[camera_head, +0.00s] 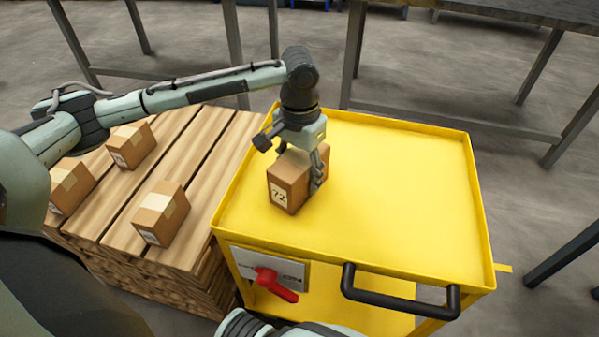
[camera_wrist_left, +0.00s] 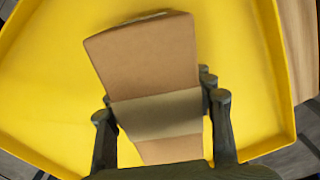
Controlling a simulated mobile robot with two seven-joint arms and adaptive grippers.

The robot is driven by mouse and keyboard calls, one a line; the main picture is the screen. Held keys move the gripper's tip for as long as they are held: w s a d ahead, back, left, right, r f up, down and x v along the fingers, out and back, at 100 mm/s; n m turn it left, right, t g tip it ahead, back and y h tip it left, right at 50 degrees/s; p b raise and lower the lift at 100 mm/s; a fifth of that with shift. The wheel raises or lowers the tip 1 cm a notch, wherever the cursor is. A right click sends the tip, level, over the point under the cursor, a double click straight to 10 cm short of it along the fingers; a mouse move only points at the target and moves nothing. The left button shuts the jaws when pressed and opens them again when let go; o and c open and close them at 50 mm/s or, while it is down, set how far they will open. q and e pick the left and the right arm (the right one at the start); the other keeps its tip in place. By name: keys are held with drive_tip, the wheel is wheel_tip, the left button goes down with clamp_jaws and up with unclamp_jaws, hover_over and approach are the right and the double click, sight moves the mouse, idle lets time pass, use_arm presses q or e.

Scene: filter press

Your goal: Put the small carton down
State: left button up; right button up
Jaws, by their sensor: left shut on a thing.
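The small carton (camera_head: 290,187) is brown cardboard with a label reading 72 on one side. It is at the left part of the yellow cart top (camera_head: 400,190), upright; I cannot tell whether its base touches the surface. My left gripper (camera_head: 303,166) comes from above and is shut on the carton. In the left wrist view the carton (camera_wrist_left: 150,70) with its tape strip lies between the two fingers of my left gripper (camera_wrist_left: 165,125). The far side of the carton is hidden by the gripper in the head view. My right gripper is not in view.
Three other cartons (camera_head: 161,213) sit on a wooden pallet stack (camera_head: 205,140) left of the cart. The cart has a raised rim, a black handle (camera_head: 400,292) and a red lever (camera_head: 276,284) in front. Its right part is clear. Metal tables (camera_head: 480,12) stand behind.

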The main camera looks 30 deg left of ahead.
sight(300, 157)
use_arm(q)
drive_tip(key=o, duration=1.6)
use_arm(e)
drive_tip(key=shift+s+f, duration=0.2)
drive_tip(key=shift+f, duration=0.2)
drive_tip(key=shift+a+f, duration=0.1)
use_arm(q)
wheel_tip(300, 157, up, 4)
drive_tip(key=shift+r, duration=0.2)
wheel_tip(300, 157, up, 7)
drive_tip(key=shift+r+p, duration=0.1)
drive_tip(key=shift+p, duration=0.55)
drive_tip(key=shift+r, duration=0.25)
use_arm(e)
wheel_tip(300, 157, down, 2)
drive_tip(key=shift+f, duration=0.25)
